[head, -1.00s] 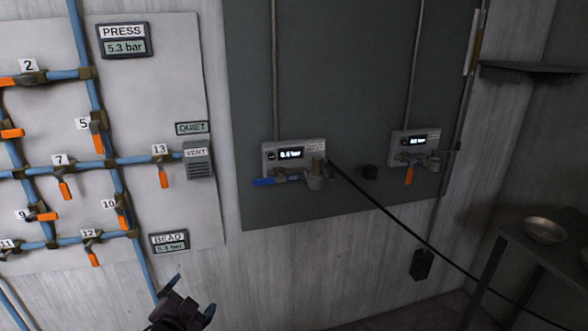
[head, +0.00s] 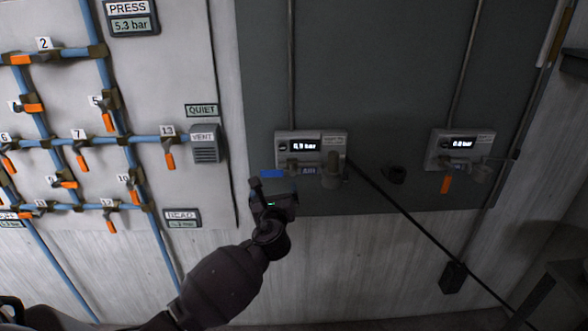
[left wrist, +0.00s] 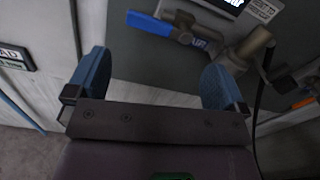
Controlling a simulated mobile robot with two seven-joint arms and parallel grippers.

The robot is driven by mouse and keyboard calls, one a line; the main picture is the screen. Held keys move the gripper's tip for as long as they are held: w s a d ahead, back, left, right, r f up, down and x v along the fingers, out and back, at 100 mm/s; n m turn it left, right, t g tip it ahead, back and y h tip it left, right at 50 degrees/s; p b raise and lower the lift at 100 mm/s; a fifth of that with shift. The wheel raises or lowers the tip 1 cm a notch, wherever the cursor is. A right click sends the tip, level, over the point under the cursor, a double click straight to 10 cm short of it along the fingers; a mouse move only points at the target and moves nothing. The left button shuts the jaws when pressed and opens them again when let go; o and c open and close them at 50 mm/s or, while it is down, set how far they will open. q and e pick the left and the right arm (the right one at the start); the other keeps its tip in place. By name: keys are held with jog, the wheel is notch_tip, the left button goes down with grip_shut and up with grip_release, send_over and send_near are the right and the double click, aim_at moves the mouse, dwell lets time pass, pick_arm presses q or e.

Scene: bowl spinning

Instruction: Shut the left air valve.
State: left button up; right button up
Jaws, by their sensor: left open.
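The left air valve sits under the left air unit (head: 312,143) on the dark panel. Its blue handle (head: 271,173) lies level, pointing left; it also shows near the top of the left wrist view (left wrist: 152,23). My left gripper (head: 273,186) is just below and in front of the handle, partly hiding the valve. In the left wrist view its two blue fingers stand wide apart with nothing between them (left wrist: 155,80). The handle is beyond the fingertips, and I see no contact. My right gripper is not in view.
A second air unit (head: 462,143) with an orange handle (head: 446,184) pointing down is to the right. A black hose (head: 405,208) runs down from the left unit to the lower right. A white board (head: 165,75) with blue pipes and several orange-handled valves is at left.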

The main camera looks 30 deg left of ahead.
aim_at(272, 172)
pick_arm(q)
jog(key=shift+m, duration=0.9)
jog(key=x, duration=0.7)
jog(key=a+x, duration=0.1)
jog(key=x, duration=0.2)
jog(key=shift+s+a, duration=0.1)
jog(key=shift+a, duration=0.05)
jog(key=shift+c, duration=0.5)
jog(key=c, duration=1.2)
